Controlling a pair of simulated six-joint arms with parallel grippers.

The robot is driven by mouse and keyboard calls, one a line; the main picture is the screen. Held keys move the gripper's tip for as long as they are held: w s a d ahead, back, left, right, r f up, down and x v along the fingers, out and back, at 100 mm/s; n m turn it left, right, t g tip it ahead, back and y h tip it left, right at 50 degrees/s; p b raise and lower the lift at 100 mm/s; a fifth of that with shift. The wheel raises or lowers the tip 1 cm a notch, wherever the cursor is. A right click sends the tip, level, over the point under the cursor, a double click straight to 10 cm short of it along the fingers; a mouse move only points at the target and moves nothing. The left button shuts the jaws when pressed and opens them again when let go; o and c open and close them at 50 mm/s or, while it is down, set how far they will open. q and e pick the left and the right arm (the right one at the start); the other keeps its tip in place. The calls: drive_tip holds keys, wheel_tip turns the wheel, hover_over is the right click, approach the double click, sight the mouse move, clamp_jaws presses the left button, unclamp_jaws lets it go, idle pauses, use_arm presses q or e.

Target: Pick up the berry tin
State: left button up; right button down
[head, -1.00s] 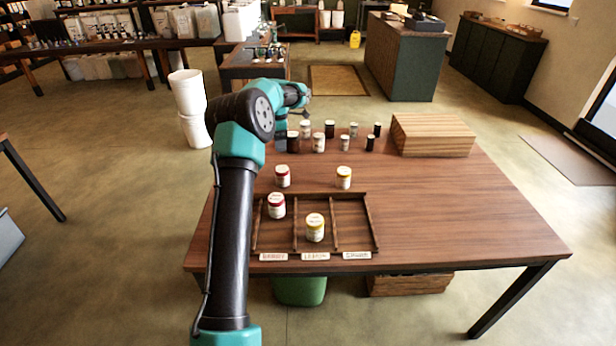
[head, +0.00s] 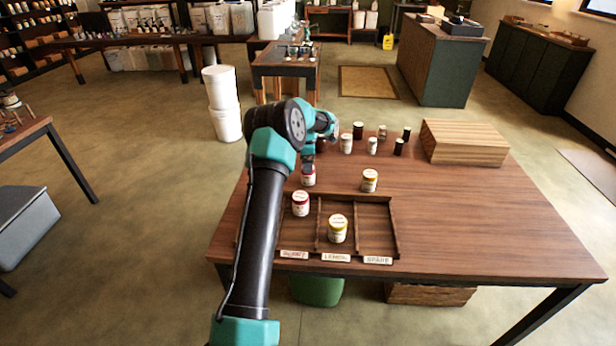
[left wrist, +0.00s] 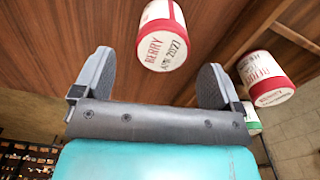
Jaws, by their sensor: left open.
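A berry tin (head: 308,179), white with red bands, stands on the table behind the tray, partly covered by my left gripper (head: 309,164). In the left wrist view the berry tin (left wrist: 163,42) reads "BERRY APR 2027" and appears between the open fingers of my left gripper (left wrist: 157,62), with gaps at both sides. Another red-banded tin (head: 300,205) stands in the tray's left compartment; it also shows in the left wrist view (left wrist: 265,78). My right gripper is not in view.
The wooden tray (head: 376,212) has three labelled compartments. A yellow-banded tin (head: 338,230) stands in the middle one; the right one is empty. Another yellow-banded tin (head: 370,181) stands behind the tray. Several small jars (head: 373,146) and a wooden box (head: 463,142) are farther back.

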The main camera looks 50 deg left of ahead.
sight(308, 175)
use_arm(q)
drive_tip(key=shift+f, duration=1)
drive_tip(key=shift+w+d+f, duration=0.1)
drive_tip(key=shift+d+f, duration=0.05)
drive_tip(key=shift+f, duration=2.45)
drive_tip(key=c, duration=1.1)
drive_tip(key=shift+r, duration=0.15)
wheel_tip(308, 175, up, 10)
drive_tip(key=shift+f, duration=0.1)
